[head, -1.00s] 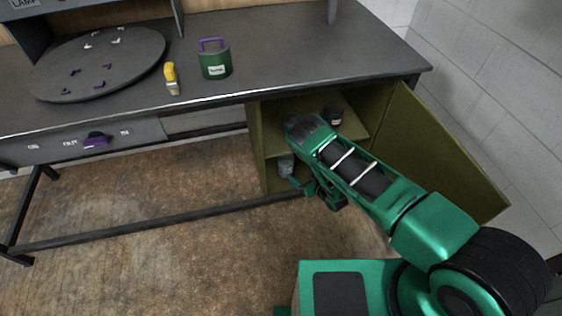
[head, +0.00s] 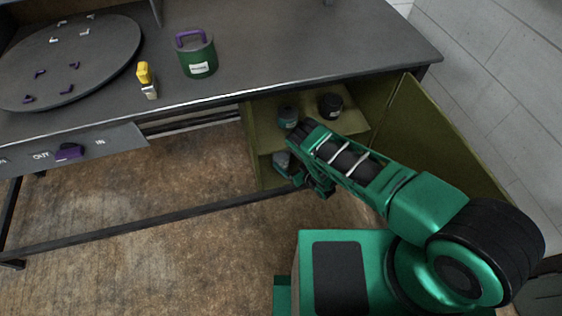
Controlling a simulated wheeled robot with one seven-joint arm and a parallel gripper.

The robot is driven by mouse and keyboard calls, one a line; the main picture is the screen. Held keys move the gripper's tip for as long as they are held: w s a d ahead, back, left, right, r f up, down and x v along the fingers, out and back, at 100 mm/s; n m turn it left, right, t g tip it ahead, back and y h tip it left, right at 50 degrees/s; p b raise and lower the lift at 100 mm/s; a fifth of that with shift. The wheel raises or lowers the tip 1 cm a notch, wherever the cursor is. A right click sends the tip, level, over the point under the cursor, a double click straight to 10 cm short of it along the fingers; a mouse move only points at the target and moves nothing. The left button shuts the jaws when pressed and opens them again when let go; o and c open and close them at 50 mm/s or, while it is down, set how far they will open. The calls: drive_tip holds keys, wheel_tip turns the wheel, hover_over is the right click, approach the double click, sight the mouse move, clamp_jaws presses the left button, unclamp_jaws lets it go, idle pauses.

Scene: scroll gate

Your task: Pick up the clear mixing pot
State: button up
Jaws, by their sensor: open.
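A pale, see-through pot (head: 282,159), which looks like the clear mixing pot, stands on the lower level of the open olive cabinet (head: 258,150) under the bench. It is small in the head view and partly covered by my gripper. My gripper (head: 297,180) is low at the cabinet's front opening, just in front of and below the pot's right side. Its jaws are open. I cannot tell whether a finger touches the pot or lies beside it.
Two dark lidded jars, a grey one (head: 288,116) and a black one (head: 331,106), stand on the upper shelf (head: 345,124). The cabinet door (head: 450,150) hangs open at right. A green pot (head: 197,55), yellow-handled brush (head: 145,78) and round turntable (head: 75,60) are on the bench.

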sight(281, 155)
drive_tip(key=shift+x, duration=2.7)
drive_tip(key=shift+s+a, duration=0.1)
drive_tip(key=shift+a, duration=0.05)
drive_tip(key=c, duration=1.4)
drive_tip(key=shift+r, duration=0.15)
drive_tip(key=shift+c, duration=0.7)
drive_tip(key=shift+r, duration=0.1)
